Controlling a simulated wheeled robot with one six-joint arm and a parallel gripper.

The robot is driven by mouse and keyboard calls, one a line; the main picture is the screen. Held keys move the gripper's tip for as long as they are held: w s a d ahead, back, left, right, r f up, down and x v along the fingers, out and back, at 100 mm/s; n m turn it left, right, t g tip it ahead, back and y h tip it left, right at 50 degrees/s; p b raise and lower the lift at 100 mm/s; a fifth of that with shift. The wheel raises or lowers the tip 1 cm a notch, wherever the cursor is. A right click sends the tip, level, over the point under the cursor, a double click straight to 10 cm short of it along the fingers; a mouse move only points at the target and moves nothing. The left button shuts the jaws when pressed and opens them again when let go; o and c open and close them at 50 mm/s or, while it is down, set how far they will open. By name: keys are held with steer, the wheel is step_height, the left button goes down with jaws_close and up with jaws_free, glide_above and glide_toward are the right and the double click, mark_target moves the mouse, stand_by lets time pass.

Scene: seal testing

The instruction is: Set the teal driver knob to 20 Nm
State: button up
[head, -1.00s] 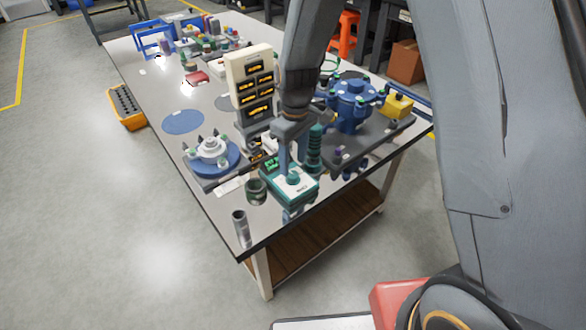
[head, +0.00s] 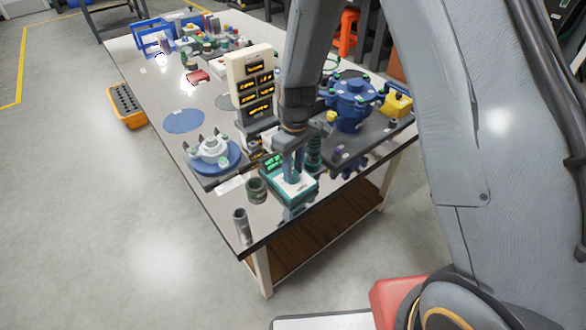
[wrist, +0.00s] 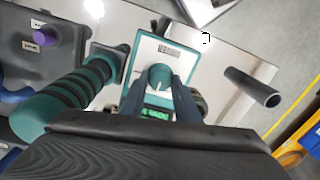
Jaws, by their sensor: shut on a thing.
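The teal driver knob (wrist: 160,76) stands on the white face of a teal-edged box (wrist: 145,55) in the wrist view. My gripper (wrist: 161,84) is shut on the knob, with one dark finger on each side. A pale line shows on the knob's top, but its setting is too small to read. A printed label (wrist: 169,50) sits on the box face beyond the knob. A green-lit display (wrist: 155,113) shows between the fingers; its figures are unreadable. In the head view the box (head: 301,198) is near the table's front corner, and the fingers hide the knob.
A teal driver with black bands (wrist: 72,90) stands close to the left in the wrist view. A grey tube (head: 242,228) and a dark green ring (head: 256,189) stand near the table's edge. A blue flanged housing (head: 352,105) and a cream display panel (head: 251,66) are close by.

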mark_target(294, 173)
steer(key=shift+m, duration=0.3)
steer(key=m, duration=0.3)
steer(key=shift+p, duration=0.4)
steer(key=shift+m+p, duration=0.4)
steer(key=shift+m, duration=1.6)
steer(key=o, duration=1.1)
steer(key=shift+c, duration=0.2)
steer(key=shift+r, duration=0.1)
steer(key=shift+d+r+b, duration=0.2)
steer(key=shift+r+b, duration=0.7)
steer(key=shift+r, duration=2.95)
